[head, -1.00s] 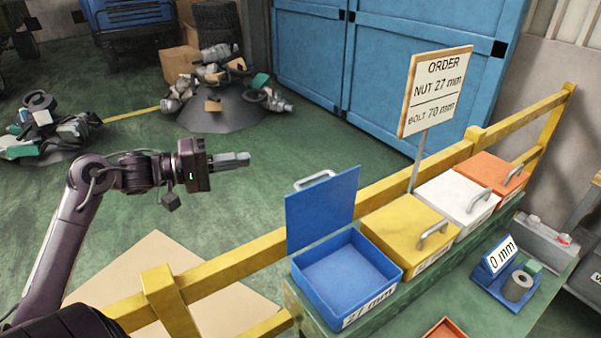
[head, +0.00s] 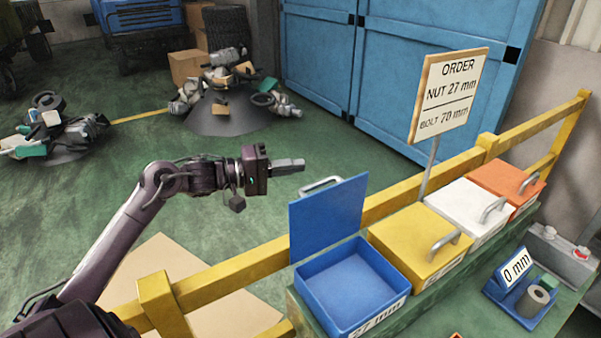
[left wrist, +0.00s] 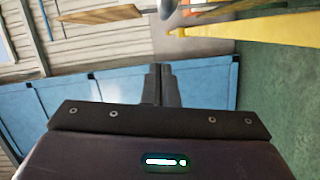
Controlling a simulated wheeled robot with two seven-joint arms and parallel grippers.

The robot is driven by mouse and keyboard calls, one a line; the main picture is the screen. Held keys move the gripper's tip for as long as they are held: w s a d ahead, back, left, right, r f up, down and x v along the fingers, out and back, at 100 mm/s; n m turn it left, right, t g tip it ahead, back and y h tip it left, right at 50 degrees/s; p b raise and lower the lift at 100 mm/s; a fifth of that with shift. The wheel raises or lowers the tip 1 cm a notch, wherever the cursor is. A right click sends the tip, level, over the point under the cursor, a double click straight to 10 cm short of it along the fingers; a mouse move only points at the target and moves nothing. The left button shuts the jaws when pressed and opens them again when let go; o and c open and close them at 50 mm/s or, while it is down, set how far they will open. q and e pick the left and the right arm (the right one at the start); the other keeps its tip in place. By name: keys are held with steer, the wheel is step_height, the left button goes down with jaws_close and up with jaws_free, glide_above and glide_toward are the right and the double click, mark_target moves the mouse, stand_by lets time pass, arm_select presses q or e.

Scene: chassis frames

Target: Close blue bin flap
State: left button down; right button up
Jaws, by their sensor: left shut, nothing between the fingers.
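The blue bin (head: 352,290) labelled 27 mm stands open and looks empty at the near left end of the bin row. Its blue flap (head: 328,218) stands upright at the bin's back edge, with a grey handle (head: 321,185) at the top. My left gripper (head: 303,164) is shut and empty, in the air just left of the handle and a little above it in the head view, apart from the flap. In the left wrist view my left gripper's fingers (left wrist: 161,85) are together; neither bin nor flap can be made out there. My right gripper is not in view.
The yellow bin (head: 408,240), white bin (head: 462,212) and orange bin (head: 505,180) are closed. A yellow rail (head: 225,281) runs behind the row. An order sign (head: 449,95) stands on a post. A blue holder (head: 515,288) reading 0 mm sits at the right.

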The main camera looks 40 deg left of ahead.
arm_select(q)
steer(key=d, duration=0.1)
steer(key=s+d+p, duration=0.1)
steer(key=d, duration=0.1)
steer(key=shift+s+d+f, duration=0.35)
steer(key=shift+s+f, duration=0.05)
steer(key=shift+w+a, duration=0.1)
